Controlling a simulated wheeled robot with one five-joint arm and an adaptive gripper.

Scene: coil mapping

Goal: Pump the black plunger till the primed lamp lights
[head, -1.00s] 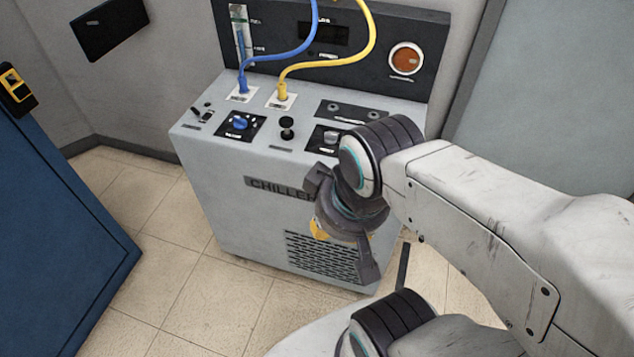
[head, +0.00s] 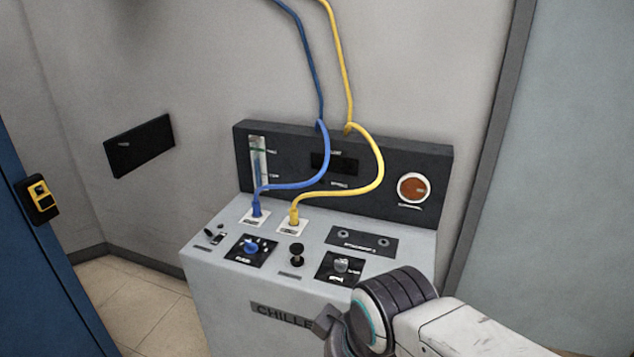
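The black plunger (head: 296,254) stands upright on the grey chiller's top (head: 205,262), between a blue knob (head: 251,247) and a grey knob (head: 341,265). Nothing touches it. The chiller's dark back panel (head: 380,164) carries a dark window (head: 334,163) with small labels that are too blurred to read. A round orange-red dial or lamp (head: 413,188) sits at its right; I cannot tell which item is the primed lamp. My gripper (head: 335,335) is at the bottom edge, in front of the chiller and below the plunger in the picture. Its fingertips are mostly cut off.
A blue hose (head: 311,75) and a yellow hose (head: 341,75) rise from white-based ports behind the plunger. A small lever (head: 215,235) sits at the top's left. A blue cabinet (head: 40,290) stands at left. Tiled floor (head: 140,305) shows between cabinet and chiller.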

